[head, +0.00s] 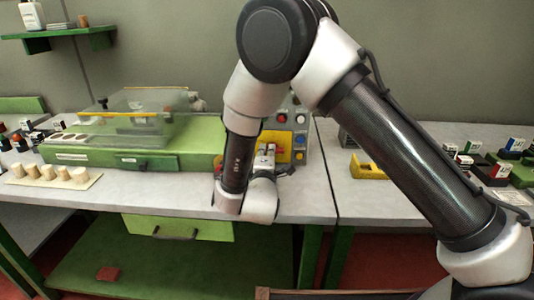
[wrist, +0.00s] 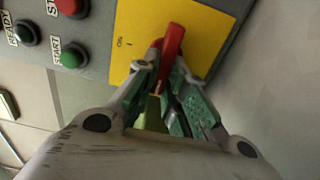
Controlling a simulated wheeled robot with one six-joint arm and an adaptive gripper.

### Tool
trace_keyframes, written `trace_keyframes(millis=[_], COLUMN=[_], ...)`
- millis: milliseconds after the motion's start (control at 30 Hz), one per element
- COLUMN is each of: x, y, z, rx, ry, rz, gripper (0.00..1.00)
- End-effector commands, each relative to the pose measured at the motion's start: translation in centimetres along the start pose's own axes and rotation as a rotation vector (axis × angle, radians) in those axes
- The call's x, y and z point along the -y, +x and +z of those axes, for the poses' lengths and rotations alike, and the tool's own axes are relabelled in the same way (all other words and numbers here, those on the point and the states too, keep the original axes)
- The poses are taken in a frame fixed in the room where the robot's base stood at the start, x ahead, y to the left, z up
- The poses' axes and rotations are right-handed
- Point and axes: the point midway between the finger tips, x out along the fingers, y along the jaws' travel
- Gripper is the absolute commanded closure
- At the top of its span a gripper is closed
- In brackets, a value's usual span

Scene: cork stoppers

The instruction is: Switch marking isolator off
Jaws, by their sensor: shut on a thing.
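The marking isolator is a red handle (wrist: 173,40) on a yellow plate (wrist: 132,33). In the wrist view an ON mark and a line mark are printed on the plate left of the handle. My gripper (wrist: 170,72) has its green-padded fingers shut on the handle's near end. The far end of the handle sticks out beyond the fingertips, tilted slightly right. In the head view the yellow plate (head: 284,139) is on the front of a grey control box (head: 301,122), partly hidden by my arm; the handle is too small there to judge.
Green START (wrist: 72,56), READY (wrist: 26,33) and red buttons sit left of the plate. A green machine with a clear cover (head: 140,105) stands left of the box. A yellow block (head: 367,168) and stamps sit on the right table.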

Motion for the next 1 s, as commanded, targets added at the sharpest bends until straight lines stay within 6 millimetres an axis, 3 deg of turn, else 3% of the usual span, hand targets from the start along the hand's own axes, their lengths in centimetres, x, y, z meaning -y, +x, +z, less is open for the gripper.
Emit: trace_keyframes(millis=[433, 467, 567, 867, 1000], x=[0.1, 0.1, 0.1, 0.1, 0.1], y=[0.0, 0.0, 0.0, -0.1, -1.2], z=[-0.1, -0.1, -0.1, 0.0, -0.1], rx=[-0.003, -0.003, -0.002, -0.001, -0.003], ry=[-0.01, -0.01, -0.01, -0.009, -0.009], rz=[-0.002, -0.002, -0.001, -0.001, -0.002], gripper=[1.0, 0.84, 0.66, 0.66, 0.66])
